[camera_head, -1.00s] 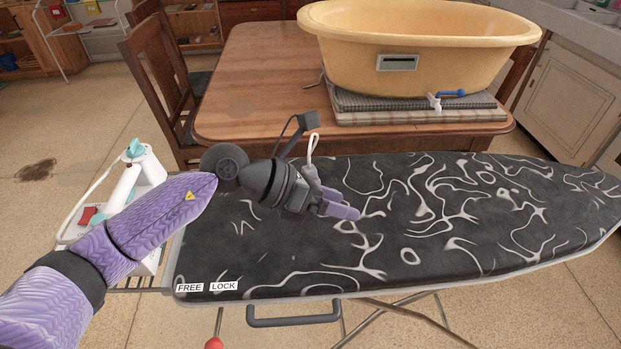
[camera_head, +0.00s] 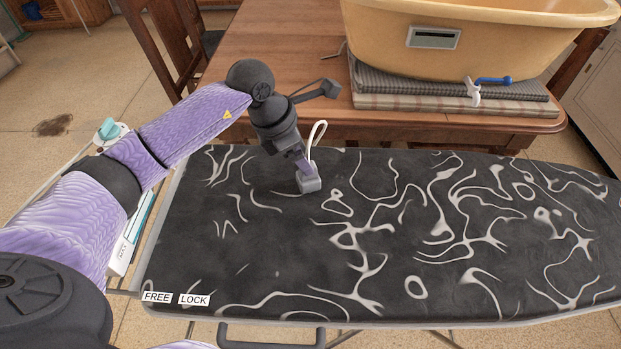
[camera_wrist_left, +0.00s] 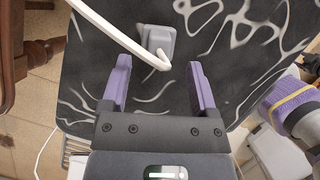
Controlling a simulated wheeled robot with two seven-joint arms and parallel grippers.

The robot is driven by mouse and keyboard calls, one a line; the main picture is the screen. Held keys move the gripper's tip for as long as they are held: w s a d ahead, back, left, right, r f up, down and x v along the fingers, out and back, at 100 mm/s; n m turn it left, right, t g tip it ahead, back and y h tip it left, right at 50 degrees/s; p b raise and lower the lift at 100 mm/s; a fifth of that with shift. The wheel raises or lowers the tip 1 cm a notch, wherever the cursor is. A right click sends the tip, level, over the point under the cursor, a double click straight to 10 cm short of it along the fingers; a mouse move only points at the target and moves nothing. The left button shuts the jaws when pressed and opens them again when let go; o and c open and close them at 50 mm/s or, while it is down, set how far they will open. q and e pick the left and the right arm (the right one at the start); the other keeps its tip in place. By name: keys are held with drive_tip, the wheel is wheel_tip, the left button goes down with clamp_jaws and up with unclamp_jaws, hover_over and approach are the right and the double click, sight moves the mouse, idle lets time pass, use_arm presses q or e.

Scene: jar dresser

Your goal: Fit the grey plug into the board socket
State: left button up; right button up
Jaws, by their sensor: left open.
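A small grey block (camera_head: 309,184) sits on the dark patterned ironing board near its far edge. A white cord-like loop (camera_head: 318,132) rises beside it. I cannot tell whether the block is the plug, the board socket, or both together. In the left wrist view the block (camera_wrist_left: 159,42) lies beyond the fingertips, roughly between their lines, and the white loop (camera_wrist_left: 115,33) crosses in front. My left gripper (camera_head: 304,166) points down just above the block. It is open, with nothing between its purple fingers (camera_wrist_left: 158,75). My right gripper is not in view.
The ironing board (camera_head: 250,245) is otherwise clear, with FREE and LOCK labels (camera_head: 176,299) at its near left. A wooden table (camera_head: 270,50) behind it carries folded cloths (camera_head: 450,106) and a yellow tub (camera_head: 380,45). An iron stands left, partly hidden by my arm.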

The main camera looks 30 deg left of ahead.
use_arm(q)
drive_tip(key=b+x, duration=0.1)
drive_tip(key=x, duration=0.3)
drive_tip(key=shift+f+b, duration=0.4)
drive_tip(key=shift+r, duration=0.15)
drive_tip(key=shift+c, duration=1.1)
drive_tip(key=c, duration=0.7)
clamp_jaws()
